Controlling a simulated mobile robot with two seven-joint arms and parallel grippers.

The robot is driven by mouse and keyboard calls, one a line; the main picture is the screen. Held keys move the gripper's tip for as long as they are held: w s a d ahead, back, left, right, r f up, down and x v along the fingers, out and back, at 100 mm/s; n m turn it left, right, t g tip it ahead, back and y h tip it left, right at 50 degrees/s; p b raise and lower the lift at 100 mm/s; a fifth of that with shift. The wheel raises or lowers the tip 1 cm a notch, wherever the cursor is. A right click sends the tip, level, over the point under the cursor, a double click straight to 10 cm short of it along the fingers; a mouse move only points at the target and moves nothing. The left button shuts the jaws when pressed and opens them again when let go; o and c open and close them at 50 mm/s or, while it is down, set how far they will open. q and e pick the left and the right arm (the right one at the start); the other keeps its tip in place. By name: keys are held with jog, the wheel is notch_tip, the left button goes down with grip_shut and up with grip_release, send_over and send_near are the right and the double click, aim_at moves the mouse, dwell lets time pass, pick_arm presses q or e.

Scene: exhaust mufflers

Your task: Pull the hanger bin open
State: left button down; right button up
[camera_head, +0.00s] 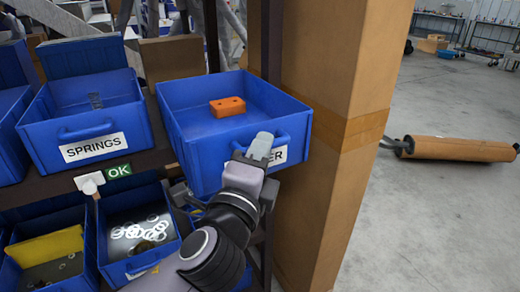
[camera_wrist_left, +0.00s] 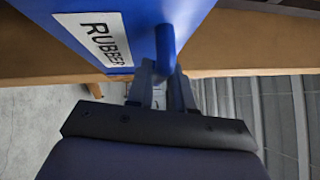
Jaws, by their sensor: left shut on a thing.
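The hanger bin (camera_head: 183,128) is a blue open-top bin on the shelf, to the right of the springs bin. An orange block with two holes (camera_head: 227,107) lies inside it. Its white front label is mostly covered by my gripper in the head view; in the left wrist view the label (camera_wrist_left: 95,40) reads RUBBER. My left gripper (camera_head: 262,148) is at the bin's front and shut on its blue handle (camera_wrist_left: 164,45). The gripper fingers (camera_wrist_left: 163,84) show on the handle in the left wrist view. My right gripper is not in view.
The blue springs bin (camera_head: 42,143) stands left, with a green OK tag (camera_head: 118,170) below it. Lower bins hold metal rings (camera_head: 142,230) and a yellow divider (camera_head: 45,247). A cardboard-brown post (camera_head: 345,110) stands close on the right.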

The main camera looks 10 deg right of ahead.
pick_arm(q)
jog(key=c, duration=1.1)
grip_release()
jog(key=b+v, duration=0.1)
jog(key=v, duration=0.6)
jog(key=shift+s, duration=0.1)
